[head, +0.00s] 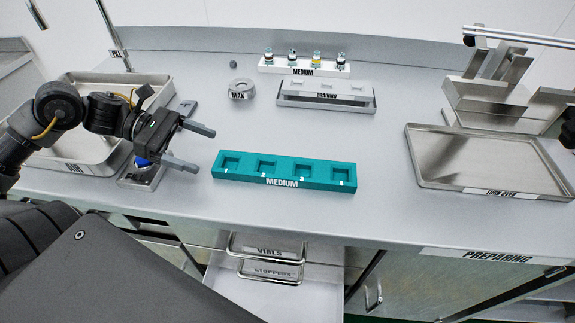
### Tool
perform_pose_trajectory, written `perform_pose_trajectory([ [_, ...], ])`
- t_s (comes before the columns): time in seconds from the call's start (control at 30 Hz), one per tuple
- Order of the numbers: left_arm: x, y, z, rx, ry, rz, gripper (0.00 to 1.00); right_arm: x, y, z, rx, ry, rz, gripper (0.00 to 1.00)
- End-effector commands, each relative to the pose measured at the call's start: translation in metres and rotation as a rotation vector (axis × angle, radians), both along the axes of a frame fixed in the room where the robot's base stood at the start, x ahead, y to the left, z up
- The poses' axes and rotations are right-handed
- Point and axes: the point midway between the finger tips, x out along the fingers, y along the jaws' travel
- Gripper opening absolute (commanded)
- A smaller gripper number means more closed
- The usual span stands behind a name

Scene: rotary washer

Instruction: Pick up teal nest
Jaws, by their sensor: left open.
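The teal nest (248,179) is a long block marked MEDIUM with a row of empty numbered square pockets. It lies on the grey counter at the middle of the head view. My left gripper (205,149) is open, its two fingers pointing right toward the nest's left end. It is apart from the nest, left of and slightly beyond its left end. Nothing shows between the fingers. My right gripper is not in view.
A white MEDIUM rack (274,69) with several vials and a DRAINING tray (350,104) stand behind. A MAX ring (242,95) sits left of them. A metal tray (470,179) lies right, a sink-like tray (75,160) left. The counter around the nest is clear.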

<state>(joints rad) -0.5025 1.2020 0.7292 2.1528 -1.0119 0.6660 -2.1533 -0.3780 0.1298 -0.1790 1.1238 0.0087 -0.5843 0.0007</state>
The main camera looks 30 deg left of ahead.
Motion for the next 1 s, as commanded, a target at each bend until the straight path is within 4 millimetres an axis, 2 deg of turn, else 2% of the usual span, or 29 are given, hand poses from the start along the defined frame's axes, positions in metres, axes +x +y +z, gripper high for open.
perform_pose_trajectory([
  [0.3, 0.013, -0.036, -0.016, 0.000, -0.001, -0.001, 0.85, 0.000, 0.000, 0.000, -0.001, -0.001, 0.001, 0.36],
  [0.67, 0.016, -0.045, -0.020, 0.000, 0.001, 0.000, 0.85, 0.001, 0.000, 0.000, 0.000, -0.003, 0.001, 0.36],
  [1.0, 0.030, -0.072, -0.031, -0.003, -0.003, 0.002, 0.85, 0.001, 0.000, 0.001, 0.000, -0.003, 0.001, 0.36],
])
